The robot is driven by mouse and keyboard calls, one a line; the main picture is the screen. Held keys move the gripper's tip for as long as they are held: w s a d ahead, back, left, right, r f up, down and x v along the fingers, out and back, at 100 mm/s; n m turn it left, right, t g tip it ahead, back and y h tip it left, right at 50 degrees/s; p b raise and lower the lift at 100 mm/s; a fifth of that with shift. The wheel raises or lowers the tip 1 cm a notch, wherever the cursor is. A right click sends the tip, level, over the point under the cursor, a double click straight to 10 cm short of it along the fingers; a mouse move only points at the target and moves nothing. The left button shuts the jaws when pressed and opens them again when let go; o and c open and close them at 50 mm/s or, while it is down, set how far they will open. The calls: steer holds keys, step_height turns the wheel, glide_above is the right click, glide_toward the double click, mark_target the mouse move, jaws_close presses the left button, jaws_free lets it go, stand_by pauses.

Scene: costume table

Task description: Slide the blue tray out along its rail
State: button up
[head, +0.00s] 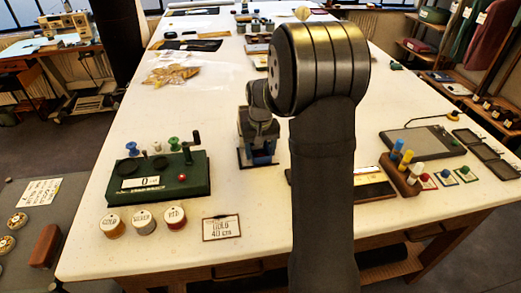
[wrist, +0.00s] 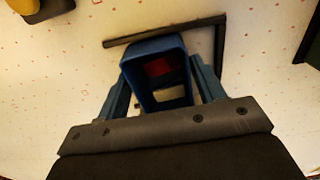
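The blue tray (wrist: 142,92) is a small open box with a red patch and a paler patch inside, seen from above in the wrist view. My gripper (wrist: 162,72) is over it, with one blue-grey finger on each side of the tray. The fingers are very close to its sides; I cannot tell whether they press on it. A dark L-shaped strip (wrist: 219,45), perhaps the rail, runs behind the tray and down its right. In the head view my gripper (head: 258,158) points down at the table, with some blue of the tray showing low between its parts.
A green stand with spools (head: 160,190) is left of my gripper, with several round tins (head: 143,222) and a card (head: 221,228) in front. A wooden block with pegs (head: 400,175) is at the right.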

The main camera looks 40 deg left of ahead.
steer(key=c, duration=0.6)
steer(key=shift+o, duration=0.2)
steer(key=shift+w+d, duration=2.45)
steer(key=o, duration=1.1)
steer(key=shift+c, duration=0.2)
steer(key=shift+r, duration=0.1)
step_height(320, 180, up, 17)
steer(key=shift+r, duration=0.15)
